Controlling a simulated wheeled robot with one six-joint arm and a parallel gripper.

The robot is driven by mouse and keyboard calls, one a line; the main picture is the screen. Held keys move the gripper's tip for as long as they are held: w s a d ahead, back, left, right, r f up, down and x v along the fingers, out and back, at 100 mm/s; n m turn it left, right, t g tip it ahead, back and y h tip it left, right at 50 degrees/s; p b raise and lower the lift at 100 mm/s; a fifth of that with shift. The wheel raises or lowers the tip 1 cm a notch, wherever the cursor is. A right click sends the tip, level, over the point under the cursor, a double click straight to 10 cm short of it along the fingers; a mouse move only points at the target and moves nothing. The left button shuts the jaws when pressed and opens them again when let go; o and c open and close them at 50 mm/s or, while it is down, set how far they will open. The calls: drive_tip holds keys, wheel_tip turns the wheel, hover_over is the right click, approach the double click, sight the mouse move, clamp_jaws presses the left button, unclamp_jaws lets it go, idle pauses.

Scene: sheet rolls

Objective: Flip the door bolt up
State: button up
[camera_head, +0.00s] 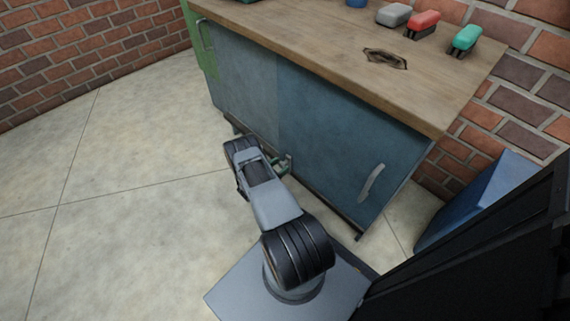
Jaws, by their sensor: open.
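The cabinet has blue front panels (320,130), and a pale curved handle (370,183) sits on the right one. I cannot make out a door bolt for certain; it is too small or hidden by my arm. My gripper (285,165) is low in front of the cabinet, near the seam between the lighter and darker blue panels. It is partly hidden by my wrist link. It appears open, with nothing visible in it. I cannot tell whether it touches the cabinet.
A green panel (197,50) with a handle is at the cabinet's left end. The wooden top (330,35) holds grey (393,14), red (422,23) and green (466,39) items. A blue box (480,205) stands at right. The floor at left is clear.

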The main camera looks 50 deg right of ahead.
drive_tip(key=shift+s+d, duration=0.1)
drive_tip(key=shift+d, duration=1.4)
clamp_jaws()
